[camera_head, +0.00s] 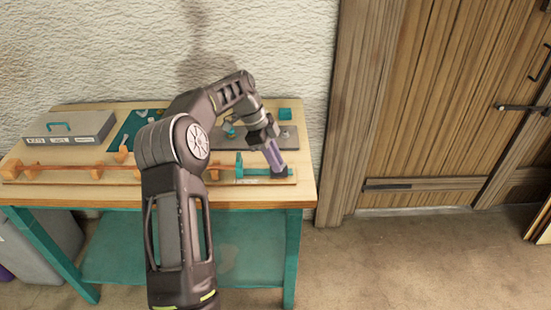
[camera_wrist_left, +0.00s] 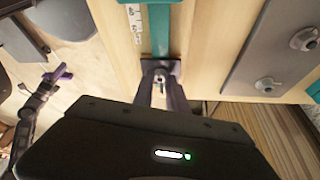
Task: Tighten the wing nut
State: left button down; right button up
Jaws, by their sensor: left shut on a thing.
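My left gripper (camera_head: 279,171) reaches down to the right end of the long wooden jig board (camera_head: 60,180) on the bench. In the left wrist view its fingers (camera_wrist_left: 161,82) are shut on a small grey metal piece, seemingly the wing nut (camera_wrist_left: 160,76), at the near end of a teal slide (camera_wrist_left: 159,30). The fingers and gripper body hide most of the nut. A teal upright (camera_head: 239,165) stands on the board just left of the gripper. What looks like my right gripper (camera_wrist_left: 57,74) shows small at the left of the wrist view, away from the board; its opening is unclear.
A thin reddish lath (camera_head: 70,168) runs along the board between orange blocks (camera_head: 97,173). A grey plate with metal fittings (camera_wrist_left: 268,85) lies beside the board. A grey case (camera_head: 68,128) stands at back left. The bench's right edge is close to the gripper.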

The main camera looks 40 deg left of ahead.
dwell(0.3)
pick_arm(q)
jog(key=c, duration=1.3)
grip_release()
jog(key=shift+c, duration=0.2)
jog(key=shift+a, duration=0.1)
